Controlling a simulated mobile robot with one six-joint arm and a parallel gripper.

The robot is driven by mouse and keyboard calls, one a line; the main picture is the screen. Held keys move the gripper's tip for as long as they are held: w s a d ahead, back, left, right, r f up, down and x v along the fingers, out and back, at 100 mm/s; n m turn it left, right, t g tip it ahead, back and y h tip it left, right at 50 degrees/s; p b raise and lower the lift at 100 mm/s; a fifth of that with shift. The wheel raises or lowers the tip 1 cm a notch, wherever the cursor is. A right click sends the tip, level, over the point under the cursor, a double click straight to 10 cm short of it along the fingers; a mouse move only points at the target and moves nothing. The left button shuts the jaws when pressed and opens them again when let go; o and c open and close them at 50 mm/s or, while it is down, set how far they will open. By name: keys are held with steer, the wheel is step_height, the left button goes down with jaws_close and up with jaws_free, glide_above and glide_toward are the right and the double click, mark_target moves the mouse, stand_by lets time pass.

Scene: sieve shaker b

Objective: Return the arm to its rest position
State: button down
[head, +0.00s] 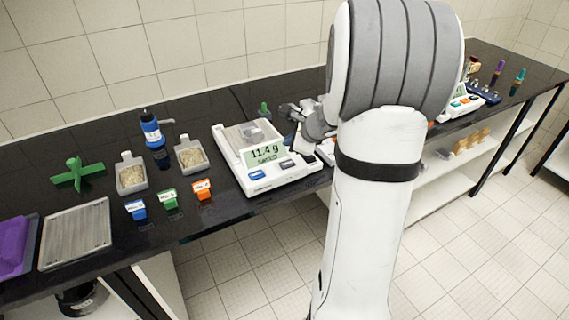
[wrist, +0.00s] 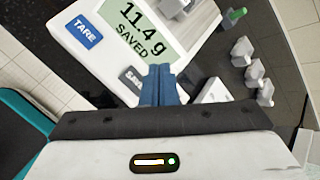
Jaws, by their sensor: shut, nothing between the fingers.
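My gripper (wrist: 158,72) is shut and empty. In the wrist view its blue fingertips are together, in front of the balance's SAVE button (wrist: 132,77) and partly covering it; I cannot tell whether they touch. In the head view my arm fills the right middle, and my gripper (head: 294,142) is over the right side of the white balance (head: 236,171). The balance's display (head: 265,153) reads 11.4 g SAVED, also legible in the wrist view (wrist: 140,30). A small grey vessel sits on the pan (head: 251,131).
Left of the balance are two scoop trays of grain (head: 131,174) (head: 191,156), a blue bottle (head: 152,131), small coloured labelled blocks (head: 170,199), a green cross-shaped part (head: 77,175) and a flat grey tray (head: 76,234). Another device (head: 464,103) and bottles stand right, beyond my arm.

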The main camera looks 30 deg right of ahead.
steer(key=shift+a, duration=0.1)
stand_by(0.3)
steer(key=s+a+r+n+g+y, duration=0.1)
steer(key=s+a+r+n+g, duration=0.1)
steer(key=s+a+n, duration=0.5)
steer(key=s+a+r+n+g+y, duration=0.1)
steer(key=s+a+r+n+g, duration=0.15)
steer(key=s+a+n, duration=0.4)
steer(key=s+a+n+g+h, duration=0.1)
steer(key=s+a+n+h, duration=0.2)
steer(key=s+n, duration=0.7)
steer(key=shift+s+a+r+n+h, duration=0.35)
steer(key=shift+s+h, duration=0.25)
steer(key=shift+s, duration=0.25)
